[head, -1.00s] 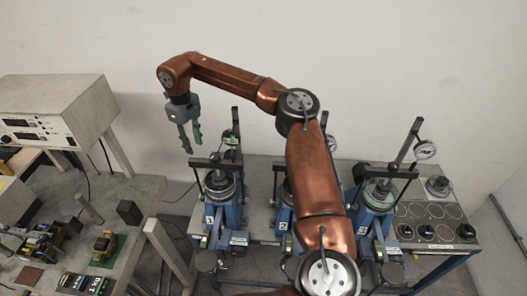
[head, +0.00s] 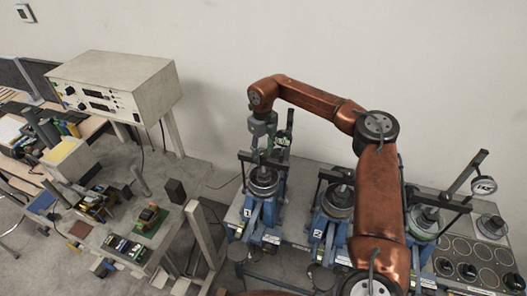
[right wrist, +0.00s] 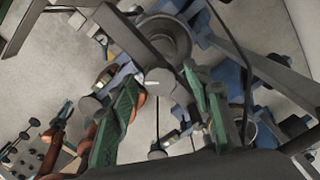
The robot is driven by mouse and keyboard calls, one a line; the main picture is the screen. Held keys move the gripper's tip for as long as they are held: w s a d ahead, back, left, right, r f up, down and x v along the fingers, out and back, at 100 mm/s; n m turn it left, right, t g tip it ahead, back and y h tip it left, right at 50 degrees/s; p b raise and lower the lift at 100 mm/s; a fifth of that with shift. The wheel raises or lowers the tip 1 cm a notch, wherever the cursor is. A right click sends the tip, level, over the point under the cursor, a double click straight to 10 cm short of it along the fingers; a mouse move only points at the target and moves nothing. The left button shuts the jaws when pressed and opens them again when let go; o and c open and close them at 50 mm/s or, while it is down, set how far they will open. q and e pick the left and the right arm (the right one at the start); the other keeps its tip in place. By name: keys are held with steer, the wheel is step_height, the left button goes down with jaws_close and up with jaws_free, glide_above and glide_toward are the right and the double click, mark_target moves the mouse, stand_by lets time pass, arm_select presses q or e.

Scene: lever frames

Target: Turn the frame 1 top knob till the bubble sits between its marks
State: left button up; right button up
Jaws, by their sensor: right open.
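Frame 1 (head: 270,210) is the leftmost blue stand in the head view, with a "1" label on its front, a round dark cup and an upright post. A small dark green piece (head: 283,139) sits on the post; no bubble or marks can be made out. My right gripper (head: 262,153) is open and points down over frame 1. In the right wrist view its green fingers (right wrist: 160,84) stand apart, with a grey round knob (right wrist: 159,82) showing between them. I cannot tell whether they touch it. My left gripper is not in view.
Frame 2 (head: 335,228) and a third blue stand (head: 424,222) are to the right, partly behind my arm. A round dial gauge (head: 484,185) stands at the far right. A bench with an instrument box (head: 115,85) is at the left, with a floor gap between.

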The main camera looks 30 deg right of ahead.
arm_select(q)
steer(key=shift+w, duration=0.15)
arm_select(e)
steer(key=c, duration=1.1)
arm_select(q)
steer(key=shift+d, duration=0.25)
arm_select(e)
steer(key=shift+c, duration=0.3)
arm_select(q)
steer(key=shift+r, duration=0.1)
arm_select(e)
steer(key=shift+n, duration=0.3)
steer(key=n+p, duration=0.1)
steer(key=n, duration=0.1)
steer(key=shift+n, duration=0.3)
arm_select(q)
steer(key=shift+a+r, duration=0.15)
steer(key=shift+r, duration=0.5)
arm_select(e)
steer(key=shift+n, duration=2.3)
